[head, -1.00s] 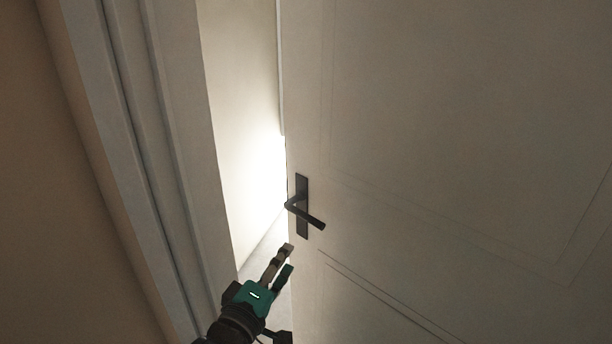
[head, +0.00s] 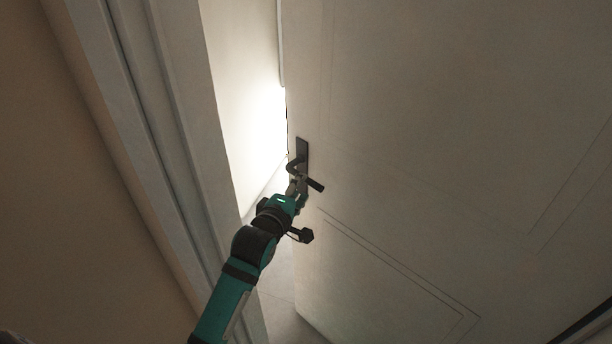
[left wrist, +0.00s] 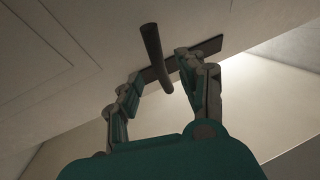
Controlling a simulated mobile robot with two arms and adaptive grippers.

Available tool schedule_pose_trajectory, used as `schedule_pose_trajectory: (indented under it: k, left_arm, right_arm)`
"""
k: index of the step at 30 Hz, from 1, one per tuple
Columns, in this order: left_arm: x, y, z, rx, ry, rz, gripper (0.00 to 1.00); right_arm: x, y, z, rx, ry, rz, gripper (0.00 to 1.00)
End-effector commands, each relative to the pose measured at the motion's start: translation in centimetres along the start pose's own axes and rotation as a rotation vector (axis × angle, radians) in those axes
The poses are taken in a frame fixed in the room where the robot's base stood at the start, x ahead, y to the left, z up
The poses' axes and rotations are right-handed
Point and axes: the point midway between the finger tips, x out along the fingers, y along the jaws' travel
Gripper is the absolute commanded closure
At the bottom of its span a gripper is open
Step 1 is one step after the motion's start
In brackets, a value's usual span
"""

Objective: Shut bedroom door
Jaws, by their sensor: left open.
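The bedroom door (head: 430,130) is a pale panelled door standing ajar, with a gap between its left edge and the frame. Its dark lever handle (head: 315,185) sits on a dark backplate near that edge. My left gripper (head: 298,186) is at the handle, partly covering it and the lower backplate. In the left wrist view, the handle (left wrist: 155,58) lies between the two open fingers of my left gripper (left wrist: 158,75). The fingers stand apart from the lever, and I cannot tell whether either one touches the backplate. My right gripper is not in view.
The pale door frame (head: 165,130) runs down the left, beside a tan wall (head: 50,200). Bright light and a pale wall (head: 240,90) show through the gap. A strip of floor (head: 280,290) is visible below, left of the door.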

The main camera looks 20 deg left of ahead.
Motion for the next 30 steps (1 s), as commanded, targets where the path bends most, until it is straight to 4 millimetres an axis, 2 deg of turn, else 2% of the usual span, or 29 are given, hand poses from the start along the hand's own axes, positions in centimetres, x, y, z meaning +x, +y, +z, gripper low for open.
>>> schedule_pose_trajectory:
  k: [3,9,21,30]
  left_arm:
    - [2.4,0.2,0.0,0.001,0.000,0.001,0.60]
    - [4.7,0.1,0.0,0.001,0.000,0.001,0.60]
    - [5.3,0.0,0.0,-0.001,0.000,0.001,0.60]
    - [5.3,0.0,0.0,0.000,0.000,0.001,0.99]
  right_arm:
    - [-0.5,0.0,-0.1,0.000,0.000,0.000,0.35]
    - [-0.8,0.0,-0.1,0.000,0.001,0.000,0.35]
    - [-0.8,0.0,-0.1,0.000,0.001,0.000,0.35]
    - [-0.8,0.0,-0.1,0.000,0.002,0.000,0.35]
